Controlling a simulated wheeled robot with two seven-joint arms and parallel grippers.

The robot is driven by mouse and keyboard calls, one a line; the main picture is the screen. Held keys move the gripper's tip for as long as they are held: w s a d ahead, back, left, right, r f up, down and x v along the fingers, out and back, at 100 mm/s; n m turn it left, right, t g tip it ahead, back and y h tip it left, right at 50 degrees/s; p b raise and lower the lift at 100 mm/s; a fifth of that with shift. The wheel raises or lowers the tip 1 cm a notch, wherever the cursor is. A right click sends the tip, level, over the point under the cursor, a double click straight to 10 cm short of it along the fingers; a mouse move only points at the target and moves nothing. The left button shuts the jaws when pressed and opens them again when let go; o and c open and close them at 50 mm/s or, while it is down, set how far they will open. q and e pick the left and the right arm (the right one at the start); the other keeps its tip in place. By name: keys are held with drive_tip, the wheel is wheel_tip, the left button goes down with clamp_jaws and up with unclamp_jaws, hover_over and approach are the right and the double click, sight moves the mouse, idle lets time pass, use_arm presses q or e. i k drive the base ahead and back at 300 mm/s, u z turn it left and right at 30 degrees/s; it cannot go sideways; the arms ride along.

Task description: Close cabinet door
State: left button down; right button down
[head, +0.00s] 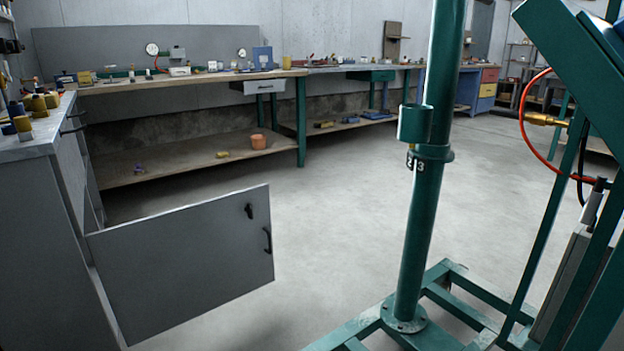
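The grey cabinet (50,240) stands at the left of the head view, with its top partly cut off by the picture edge. Its cabinet door (180,265) stands wide open, swung out to the right into the room. A dark handle (267,240) and a dark latch or lock (249,211) are near the door's free edge. The cabinet's inside is hidden behind the door and side panel. Neither of my grippers shows in the view.
A green post (418,230) on a green floor frame (470,300) stands right of the door. A green machine frame with a red hose (524,120) fills the right edge. Long workbenches (180,82) line the back wall. Bare concrete floor (330,200) lies between door and post.

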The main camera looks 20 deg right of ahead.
sight(159, 273)
drive_tip(key=u, duration=0.25)
drive_tip(key=i, duration=1.15)
drive_tip(key=u, duration=0.6)
